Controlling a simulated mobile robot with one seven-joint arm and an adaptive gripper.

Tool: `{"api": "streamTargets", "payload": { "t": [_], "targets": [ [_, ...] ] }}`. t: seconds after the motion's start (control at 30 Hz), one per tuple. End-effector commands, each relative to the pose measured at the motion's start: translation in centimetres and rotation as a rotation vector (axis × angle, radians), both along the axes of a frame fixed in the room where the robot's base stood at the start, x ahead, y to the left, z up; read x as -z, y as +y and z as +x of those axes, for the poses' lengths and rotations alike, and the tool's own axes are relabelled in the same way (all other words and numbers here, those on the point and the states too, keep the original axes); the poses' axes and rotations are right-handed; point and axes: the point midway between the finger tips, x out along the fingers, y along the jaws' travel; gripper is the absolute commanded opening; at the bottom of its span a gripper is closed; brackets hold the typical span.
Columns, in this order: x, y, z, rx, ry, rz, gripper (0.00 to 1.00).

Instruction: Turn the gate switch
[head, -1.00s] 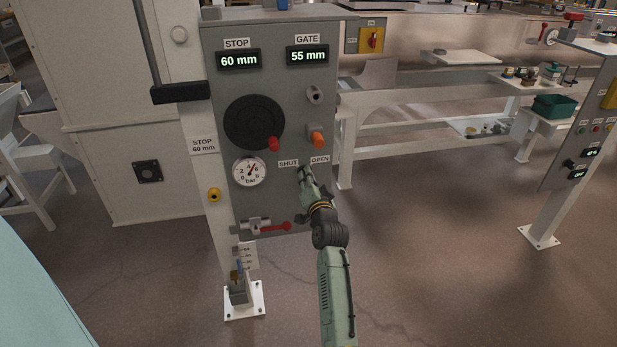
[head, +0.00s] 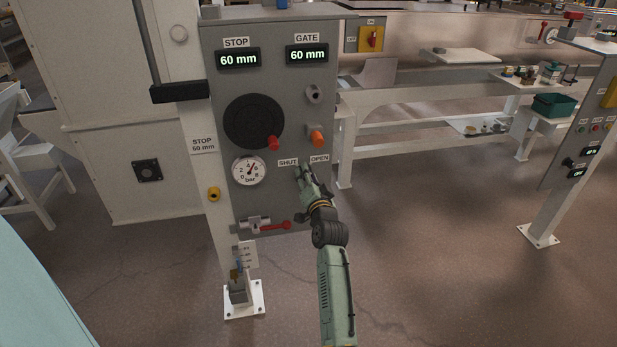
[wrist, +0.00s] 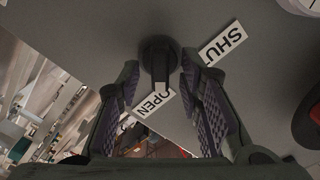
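The gate switch (wrist: 160,54) is a dark knob on the grey control panel (head: 215,110), between the SHUT label (head: 287,162) and the OPEN label (head: 320,160). In the head view my gripper (head: 305,170) covers it. In the wrist view my gripper (wrist: 160,72) is open. Its two fingertips lie on either side of the knob with a visible gap at each side, and it holds nothing. The GATE display (head: 307,54) reads 60 mm. The STOP display (head: 238,59) also reads 60 mm.
A black handwheel (head: 250,120) with a red grip, an orange knob (head: 317,138) and a pressure gauge (head: 249,171) are close by on the panel. A red-handled valve (head: 272,226) is below. Open floor lies to the right of my arm.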

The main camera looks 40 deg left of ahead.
Motion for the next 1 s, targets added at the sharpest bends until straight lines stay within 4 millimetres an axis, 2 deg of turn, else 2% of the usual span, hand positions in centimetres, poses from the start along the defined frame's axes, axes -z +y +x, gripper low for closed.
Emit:
{"api": "streamTargets", "payload": {
  "t": [0.17, 0.27, 0.7, 1.0],
  "targets": [
    [0.1, -0.3, -0.3, 0.000, 0.000, 0.000, 0.33],
    [0.1, -1.2, -1.0, 0.000, 0.000, 0.000, 0.33],
    [0.1, -7.9, -6.6, 0.002, 0.001, 0.000, 0.33],
    [0.0, -9.2, -7.8, 0.000, -0.001, 0.001, 0.33]
  ]
}}
